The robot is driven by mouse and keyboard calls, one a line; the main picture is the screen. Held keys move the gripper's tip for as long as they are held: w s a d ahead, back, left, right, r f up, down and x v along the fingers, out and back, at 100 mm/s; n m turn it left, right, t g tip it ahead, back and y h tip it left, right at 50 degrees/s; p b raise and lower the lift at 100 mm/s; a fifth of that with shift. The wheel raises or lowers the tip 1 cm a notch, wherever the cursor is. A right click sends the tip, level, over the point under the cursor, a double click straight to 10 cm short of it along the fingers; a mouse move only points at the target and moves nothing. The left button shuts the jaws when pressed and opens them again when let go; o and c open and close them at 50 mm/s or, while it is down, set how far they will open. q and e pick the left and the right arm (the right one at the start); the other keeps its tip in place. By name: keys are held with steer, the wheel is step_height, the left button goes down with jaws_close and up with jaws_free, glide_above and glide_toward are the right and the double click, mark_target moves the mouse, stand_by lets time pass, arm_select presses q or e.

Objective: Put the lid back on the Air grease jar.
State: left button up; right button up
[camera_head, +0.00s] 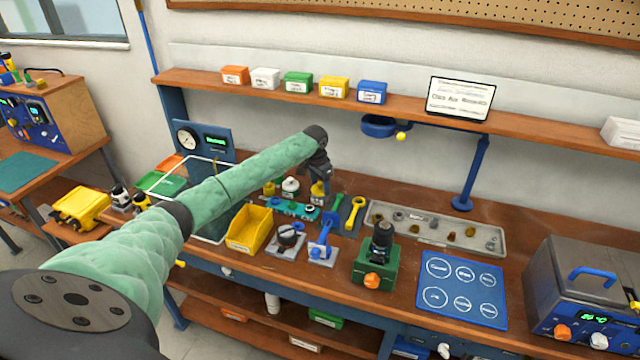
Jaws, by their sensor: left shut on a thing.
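My left arm reaches in from the left across the bench. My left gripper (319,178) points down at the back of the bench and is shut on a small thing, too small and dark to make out. A small yellow jar with a pale label (317,193) shows right under the fingers; I cannot tell if they touch it. To its left stand a white-topped jar (290,187) and another small yellow container (268,188). The jar labels are not readable, so I cannot tell which is Air grease. No loose lid is clearly visible. My right gripper is not in view.
In front are a teal strip (290,208), a yellow bin (250,230), a blue fixture (322,250) and a green device (376,262). A grey parts tray (440,240) and a blue marked mat (462,291) lie right. A shelf (410,101) with small boxes runs behind.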

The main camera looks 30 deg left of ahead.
arm_select(q)
steer(key=o, duration=1.4)
steer(key=shift+r, duration=0.15)
steer(key=shift+r+p, duration=2.95)
steer(key=shift+r, duration=0.4)
jaws_close()
